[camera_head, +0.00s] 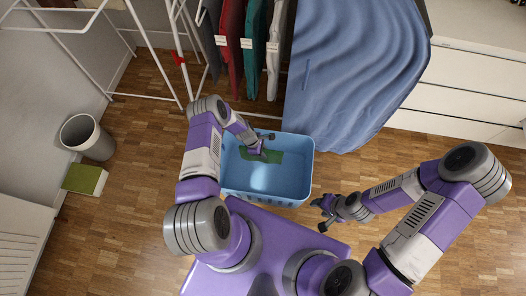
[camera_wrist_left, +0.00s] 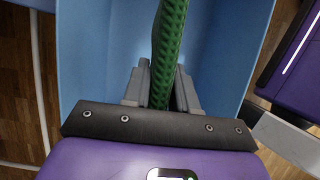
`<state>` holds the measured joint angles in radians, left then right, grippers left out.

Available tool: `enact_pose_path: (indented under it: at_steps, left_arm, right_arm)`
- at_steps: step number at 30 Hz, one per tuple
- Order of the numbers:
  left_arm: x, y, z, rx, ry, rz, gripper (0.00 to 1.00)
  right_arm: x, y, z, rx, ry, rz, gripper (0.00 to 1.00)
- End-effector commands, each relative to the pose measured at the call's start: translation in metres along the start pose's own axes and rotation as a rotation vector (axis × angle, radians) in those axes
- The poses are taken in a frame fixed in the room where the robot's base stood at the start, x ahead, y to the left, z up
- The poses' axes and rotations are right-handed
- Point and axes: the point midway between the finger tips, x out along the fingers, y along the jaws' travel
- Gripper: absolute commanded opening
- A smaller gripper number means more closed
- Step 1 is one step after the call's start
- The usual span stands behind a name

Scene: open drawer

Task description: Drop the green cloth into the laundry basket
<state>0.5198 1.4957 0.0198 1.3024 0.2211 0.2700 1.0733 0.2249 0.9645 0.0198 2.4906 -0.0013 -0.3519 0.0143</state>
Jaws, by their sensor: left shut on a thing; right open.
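The blue laundry basket (camera_head: 267,195) stands on the floor in front of my base. My left gripper (camera_head: 262,152) is over the basket's opening, within its outline in the head view. It is shut on the green cloth (camera_head: 274,157). In the left wrist view the green cloth (camera_wrist_left: 167,50) hangs between the two fingers of the left gripper (camera_wrist_left: 160,92), with the blue basket walls (camera_wrist_left: 230,60) on both sides. Whether the cloth touches the basket bottom I cannot tell. My right gripper (camera_head: 324,212) is open and empty, to the right of the basket above the floor.
An ironing board with a blue cover (camera_head: 350,75) stands behind the basket to the right. Clothes (camera_head: 253,45) hang from a white rack (camera_head: 150,50) at the back. A grey bin (camera_head: 88,137) and a green box (camera_head: 84,179) stand at the left. Wooden floor is clear around the basket's left side.

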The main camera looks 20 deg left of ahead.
Motion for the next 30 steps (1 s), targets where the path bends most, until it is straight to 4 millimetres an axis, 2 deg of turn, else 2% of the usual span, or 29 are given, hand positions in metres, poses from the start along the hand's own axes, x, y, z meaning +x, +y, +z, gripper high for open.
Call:
enact_pose_path:
  at_steps: [1,6,7,17,27,30]
  left_arm:
    - [0.0,0.0,0.0,0.0,0.0,0.0,0.28]
    - [0.0,0.0,0.0,0.0,0.0,0.0,0.54]
    - [0.0,0.0,0.0,0.0,0.0,0.0,0.57]
    - [-0.005,0.0,0.0,0.0,0.0,0.0,0.57]
    - [-0.061,0.0,0.001,0.0,0.001,0.001,0.57]
    - [-0.071,0.001,0.0,0.0,0.001,0.001,0.57]
  right_arm:
    - [0.0,0.0,0.0,0.0,0.0,0.0,0.49]
    - [0.0,0.0,0.0,0.0,0.0,0.0,0.49]
    - [0.0,0.0,0.0,0.0,0.0,0.0,0.49]
    - [-0.003,-0.001,0.0,0.0,0.0,0.0,0.49]
    - [-0.025,-0.009,0.001,0.0,0.0,0.0,0.49]
    - [-0.029,-0.011,0.001,0.0,0.0,0.0,0.49]
